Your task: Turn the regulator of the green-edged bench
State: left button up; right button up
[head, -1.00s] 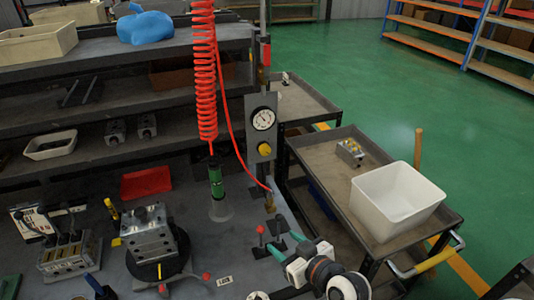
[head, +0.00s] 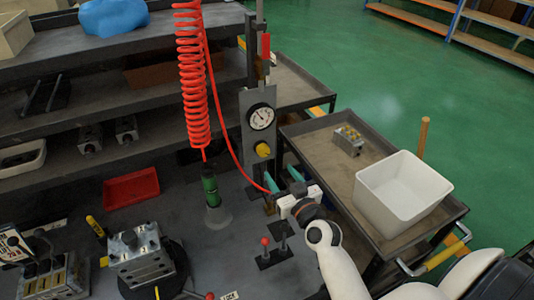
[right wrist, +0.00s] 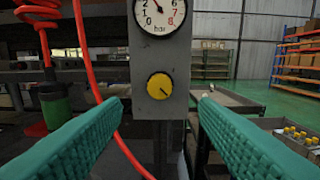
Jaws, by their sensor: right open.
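The regulator's round yellow knob (head: 263,149) sits on a grey upright panel (head: 246,138), below a white dial gauge (head: 261,116). My right gripper (head: 285,180) is open and empty, with its green fingers pointing at the panel from below and to the right of the knob. In the right wrist view the knob (right wrist: 160,86) lies ahead, between the two spread fingers (right wrist: 158,108) and slightly above tip level. The fingers appear apart from the knob. I cannot make out a green edge on the bench (head: 75,215). My left gripper is out of view.
A red coiled hose (head: 193,85) hangs left of the panel, its thin line passing close to my right gripper. A cart (head: 330,165) with a white bin (head: 403,198) stands to the right. A metal block (head: 140,255) and small red-tipped levers (head: 265,241) are on the bench.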

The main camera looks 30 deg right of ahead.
aim_at(265, 153)
jog(key=w+p, duration=0.1)
jog(key=w, duration=0.6)
jog(key=shift+w+d, duration=0.15)
jog(key=shift+w, duration=0.7)
jog(key=c, duration=1)
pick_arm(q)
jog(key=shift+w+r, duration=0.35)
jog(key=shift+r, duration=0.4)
